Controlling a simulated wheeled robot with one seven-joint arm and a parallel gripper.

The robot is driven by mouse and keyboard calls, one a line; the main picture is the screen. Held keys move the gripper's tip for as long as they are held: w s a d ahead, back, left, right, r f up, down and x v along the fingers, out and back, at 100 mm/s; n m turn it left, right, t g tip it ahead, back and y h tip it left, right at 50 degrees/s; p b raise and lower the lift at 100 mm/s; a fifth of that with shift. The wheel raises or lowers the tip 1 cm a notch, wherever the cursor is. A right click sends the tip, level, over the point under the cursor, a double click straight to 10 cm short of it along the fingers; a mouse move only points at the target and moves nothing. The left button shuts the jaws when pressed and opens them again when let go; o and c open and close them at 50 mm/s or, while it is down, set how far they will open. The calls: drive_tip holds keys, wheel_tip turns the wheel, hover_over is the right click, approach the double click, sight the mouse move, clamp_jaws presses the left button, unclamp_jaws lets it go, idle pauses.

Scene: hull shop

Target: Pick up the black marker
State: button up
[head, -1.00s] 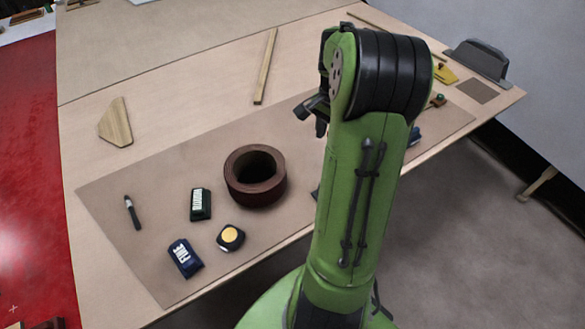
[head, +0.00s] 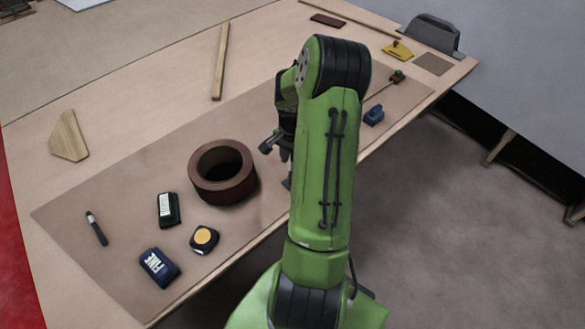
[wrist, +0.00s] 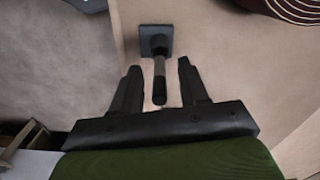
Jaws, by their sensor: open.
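The black marker (head: 96,229) lies on the brown mat at the left in the head view, with a pale band near its upper end. It is apart from the other items and does not show in the wrist view. My gripper (head: 275,147) is right of the brown ring in the head view, partly hidden behind my arm, far from the marker. In the wrist view my gripper (wrist: 158,75) is open. A dark square-headed tool (wrist: 156,42) with a grey and black handle shows beyond and between the fingers; I cannot tell that they touch it.
On the mat (head: 90,265) are a brown ring (head: 222,172), a green-black box (head: 168,210), a yellow-topped tape measure (head: 204,239) and a dark blue box (head: 158,267). A wooden wedge (head: 68,138) and strip (head: 221,62) lie behind. Mat around the marker is clear.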

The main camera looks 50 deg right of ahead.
clamp_jaws()
idle(0.3)
